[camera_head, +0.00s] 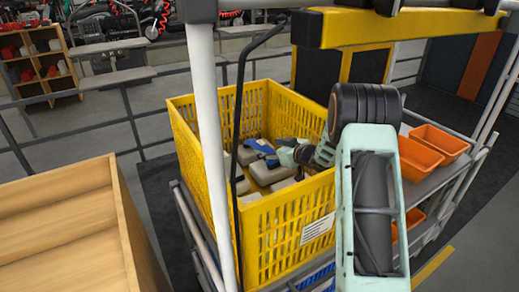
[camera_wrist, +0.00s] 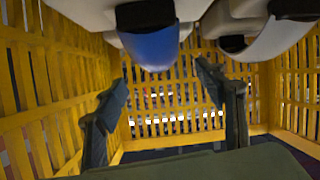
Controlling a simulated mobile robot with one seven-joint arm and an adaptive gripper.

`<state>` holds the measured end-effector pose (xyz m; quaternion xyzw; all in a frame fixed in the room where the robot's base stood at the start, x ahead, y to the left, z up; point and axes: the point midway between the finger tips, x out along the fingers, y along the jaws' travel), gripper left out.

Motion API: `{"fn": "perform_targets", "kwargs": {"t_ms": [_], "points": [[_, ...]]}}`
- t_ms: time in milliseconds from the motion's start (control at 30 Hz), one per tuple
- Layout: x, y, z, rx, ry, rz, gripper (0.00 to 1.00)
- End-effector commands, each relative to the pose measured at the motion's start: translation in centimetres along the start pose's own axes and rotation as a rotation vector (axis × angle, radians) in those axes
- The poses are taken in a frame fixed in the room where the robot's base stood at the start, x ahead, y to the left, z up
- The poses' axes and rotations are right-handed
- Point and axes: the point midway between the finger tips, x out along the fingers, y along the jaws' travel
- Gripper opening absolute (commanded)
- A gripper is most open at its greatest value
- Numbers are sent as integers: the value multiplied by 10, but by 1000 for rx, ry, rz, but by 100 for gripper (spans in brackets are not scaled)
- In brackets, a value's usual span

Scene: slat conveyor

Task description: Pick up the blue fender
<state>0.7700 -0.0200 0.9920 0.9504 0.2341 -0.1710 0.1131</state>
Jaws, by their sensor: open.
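The blue fender (camera_head: 258,146) appears as a small blue patch among pale items in the yellow crate (camera_head: 262,225). My gripper (camera_head: 268,156) reaches into the crate from the right, close beside that patch. In the wrist view, the two dark fingers of my gripper (camera_wrist: 163,84) stand wide apart with nothing between them. A rounded blue piece (camera_wrist: 150,47), seemingly the fender, shows at the top, beyond the fingertips. A dark part and a pale body adjoin it, and its full outline is cut off. I cannot tell whether any finger touches it.
Slatted crate walls (camera_wrist: 30,100) surround the fingers. Several pale items (camera_head: 268,173) lie in the crate. Orange bins (camera_head: 418,160) stand on a shelf at right. A white post (camera_head: 207,110) and a wooden box (camera_head: 60,230) are at left. A yellow beam (camera_head: 410,27) crosses above.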

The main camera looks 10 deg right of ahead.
Motion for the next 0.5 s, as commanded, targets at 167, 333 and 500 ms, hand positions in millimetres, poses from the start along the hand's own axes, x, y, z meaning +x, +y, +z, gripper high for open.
{"fn": "perform_targets", "kwargs": {"t_ms": [167, 333, 500], "points": [[28, -2, 0, -1, 0, -3, 64], [46, -1, 0, 0, -1, -1, 64], [54, 0, 0, -1, -1, -1, 64]]}}
